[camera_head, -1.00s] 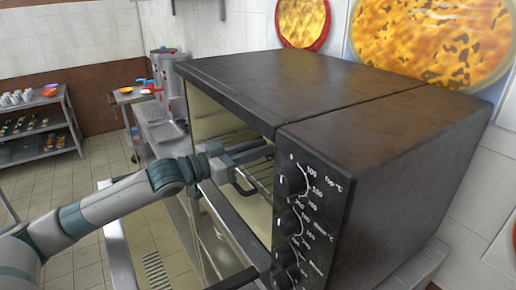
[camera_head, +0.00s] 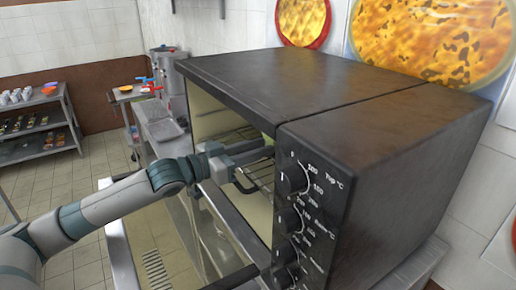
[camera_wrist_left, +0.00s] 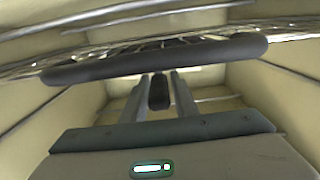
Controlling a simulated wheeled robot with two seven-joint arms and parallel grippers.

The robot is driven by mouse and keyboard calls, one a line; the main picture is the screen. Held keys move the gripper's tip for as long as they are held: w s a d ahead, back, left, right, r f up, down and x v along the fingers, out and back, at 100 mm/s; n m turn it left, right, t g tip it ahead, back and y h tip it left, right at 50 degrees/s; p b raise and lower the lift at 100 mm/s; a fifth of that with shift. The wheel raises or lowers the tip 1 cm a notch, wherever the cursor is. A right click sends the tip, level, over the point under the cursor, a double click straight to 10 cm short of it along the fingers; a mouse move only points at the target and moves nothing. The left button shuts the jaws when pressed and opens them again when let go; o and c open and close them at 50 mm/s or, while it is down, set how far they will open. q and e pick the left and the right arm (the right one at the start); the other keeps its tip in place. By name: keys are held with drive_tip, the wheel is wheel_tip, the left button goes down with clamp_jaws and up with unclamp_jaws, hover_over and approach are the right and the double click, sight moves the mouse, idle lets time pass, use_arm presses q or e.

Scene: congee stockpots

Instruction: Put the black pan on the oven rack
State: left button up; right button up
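My left gripper (camera_head: 256,153) reaches through the open front of the black oven (camera_head: 285,85), over the wire oven rack (camera_head: 262,178). In the left wrist view, the black pan (camera_wrist_left: 210,53) shows edge-on as a long dark bar across the fingers, close to the rack wires (camera_wrist_left: 110,50). Its short dark handle (camera_wrist_left: 158,92) lies between the two fingers (camera_wrist_left: 160,90), with narrow gaps visible beside it, so the gripper looks open around it. Whether the pan rests fully on the rack cannot be told. My right gripper is not in view.
The oven's control panel with knobs (camera_head: 292,180) is just right of my gripper. The lowered oven door (camera_head: 225,235) lies below my forearm. A steel counter (camera_head: 165,130) with metal vessels stands behind left, and a shelf (camera_head: 40,125) farther left. The floor between is clear.

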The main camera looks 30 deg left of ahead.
use_arm(q)
drive_tip(key=shift+o, duration=0.9)
drive_tip(key=shift+f, duration=0.1)
drive_tip(key=shift+b+v, duration=1.05)
drive_tip(key=shift+v, duration=0.5)
drive_tip(key=shift+b+v, duration=1.5)
drive_tip(key=shift+v, duration=1.3)
drive_tip(key=p+v, duration=0.2)
drive_tip(key=v, duration=0.6)
drive_tip(key=shift+s+a, duration=0.2)
drive_tip(key=shift+p, duration=0.3)
